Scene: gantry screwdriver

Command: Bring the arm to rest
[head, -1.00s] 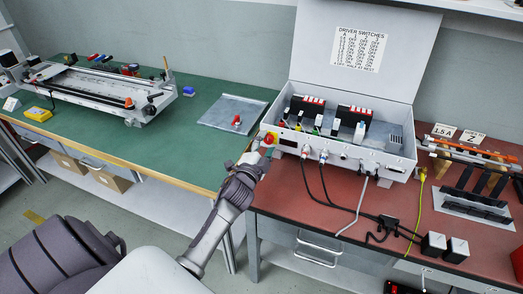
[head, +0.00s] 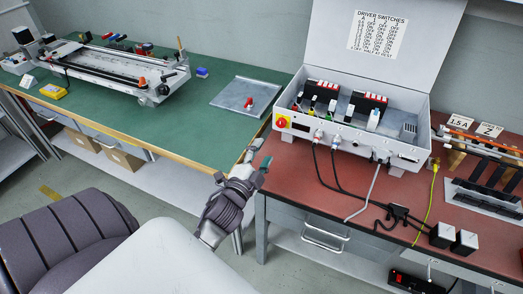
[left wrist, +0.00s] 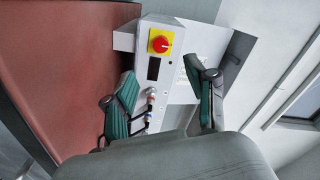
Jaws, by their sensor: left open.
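My left gripper (head: 258,163) is in front of the gap between the two benches, below and left of the grey control box (head: 345,146). Its green-padded fingers are apart with nothing between them in the left wrist view (left wrist: 165,100). The box has its lid up and a red knob on a yellow plate (head: 282,122) at its left front; the knob also shows in the left wrist view (left wrist: 160,44), beyond the fingers and apart from them. My right gripper is not in view.
The green bench (head: 190,120) holds a gantry rig (head: 110,65) and a metal tray (head: 232,93) with a small red-topped part.

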